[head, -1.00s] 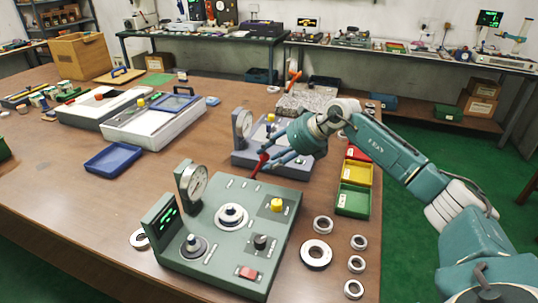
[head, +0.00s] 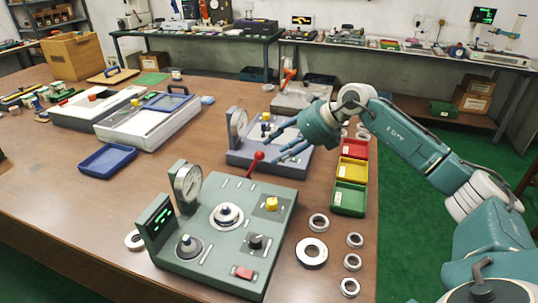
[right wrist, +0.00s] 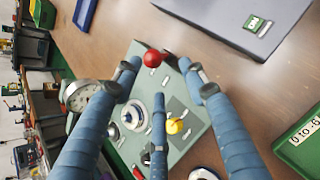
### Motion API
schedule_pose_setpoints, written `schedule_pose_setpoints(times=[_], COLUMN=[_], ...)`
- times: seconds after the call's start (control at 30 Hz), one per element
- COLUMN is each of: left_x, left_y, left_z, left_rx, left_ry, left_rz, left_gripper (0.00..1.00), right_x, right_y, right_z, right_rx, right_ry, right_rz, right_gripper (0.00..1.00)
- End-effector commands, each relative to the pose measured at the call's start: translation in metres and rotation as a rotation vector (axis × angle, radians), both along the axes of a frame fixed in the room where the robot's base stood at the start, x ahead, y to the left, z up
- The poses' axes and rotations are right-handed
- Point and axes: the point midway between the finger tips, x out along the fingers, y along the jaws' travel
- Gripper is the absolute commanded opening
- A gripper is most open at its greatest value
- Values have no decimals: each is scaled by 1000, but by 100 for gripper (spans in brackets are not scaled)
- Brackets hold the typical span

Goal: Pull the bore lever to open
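The green gauge station (head: 225,235) stands at the table's near edge, with a round dial (head: 187,183) and a red-knobbed lever (head: 259,156) rising at its back edge. My right gripper (head: 281,148) is open, its fingers pointing left toward the red knob, with a small gap in the head view. In the right wrist view the fingers (right wrist: 160,70) are spread, and the red knob (right wrist: 152,57) shows between the outer fingertips. I see nothing held. My left gripper is not in view.
A grey-blue station (head: 240,155) stands right behind the green one, under my right gripper. Red, yellow and green bins (head: 350,198) stand to its right. Several metal rings (head: 311,252) lie at the right table edge. A blue tray (head: 107,160) lies left, with bare table around it.

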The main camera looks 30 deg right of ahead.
Motion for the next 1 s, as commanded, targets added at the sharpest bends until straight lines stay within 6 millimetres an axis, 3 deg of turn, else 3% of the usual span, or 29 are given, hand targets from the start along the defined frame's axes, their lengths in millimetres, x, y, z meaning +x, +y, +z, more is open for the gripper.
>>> schedule_pose_setpoints(times=[0.2, 0.4, 1.0], left_x=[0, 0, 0], left_y=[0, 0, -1], left_z=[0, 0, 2], left_rx=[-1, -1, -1], left_ry=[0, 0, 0], left_rz=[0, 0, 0], left_gripper=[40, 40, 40], right_x=[-26, -37, -38], right_y=[-17, -23, -24], right_z=[29, 42, 45], right_rx=[-4, -1, 0], right_ry=[2, 3, 1], right_rz=[-2, 0, 0], right_gripper=[42, 42, 42])
